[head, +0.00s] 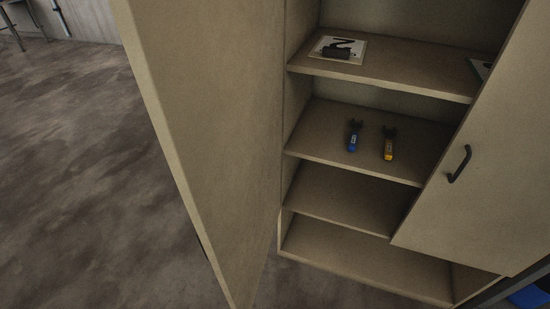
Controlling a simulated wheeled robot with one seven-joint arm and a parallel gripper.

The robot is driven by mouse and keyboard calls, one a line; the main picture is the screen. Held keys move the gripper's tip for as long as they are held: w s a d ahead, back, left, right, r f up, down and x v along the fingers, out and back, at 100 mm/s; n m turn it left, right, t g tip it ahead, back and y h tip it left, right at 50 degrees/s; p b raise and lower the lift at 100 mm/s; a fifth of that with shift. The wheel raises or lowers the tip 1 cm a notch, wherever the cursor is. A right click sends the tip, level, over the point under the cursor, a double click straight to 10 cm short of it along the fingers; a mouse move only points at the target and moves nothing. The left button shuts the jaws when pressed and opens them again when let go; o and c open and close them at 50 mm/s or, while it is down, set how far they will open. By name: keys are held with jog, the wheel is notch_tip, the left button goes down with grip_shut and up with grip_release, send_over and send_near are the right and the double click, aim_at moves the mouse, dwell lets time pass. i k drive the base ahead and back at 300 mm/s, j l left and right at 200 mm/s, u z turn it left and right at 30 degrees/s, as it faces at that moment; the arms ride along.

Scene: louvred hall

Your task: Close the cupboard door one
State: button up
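The cupboard (355,263) stands ahead of me and to the right, with its shelves in view. Its left door (205,110) is swung wide open toward me, its edge running down the left-middle of the head view. Its right door (482,190) has a dark handle (460,164) and covers the right side of the shelves. Which door is door one I cannot tell. The left door's handle is hidden, apart from a possible dark sliver at its lower edge. My gripper is not in view.
A blue tool (353,136) and a yellow tool (388,144) stand on a middle shelf. A card with a black item (338,49) lies on the shelf above. Bare floor (80,150) spreads left of the open door. A blue object (532,295) is at the bottom right.

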aim_at(208, 74)
jog(key=i+j, duration=0.1)
jog(key=j, duration=0.3)
jog(key=i+j, duration=0.1)
jog(key=j, duration=0.3)
jog(key=i+j, duration=0.1)
jog(key=j, duration=0.3)
jog(key=i+j, duration=0.1)
jog(key=j, duration=0.3)
jog(key=k+l, duration=0.1)
jog(key=l, duration=0.25)
jog(key=k+l, duration=0.15)
jog(key=l, duration=0.15)
jog(key=k+l+u, duration=0.1)
jog(key=l, duration=0.25)
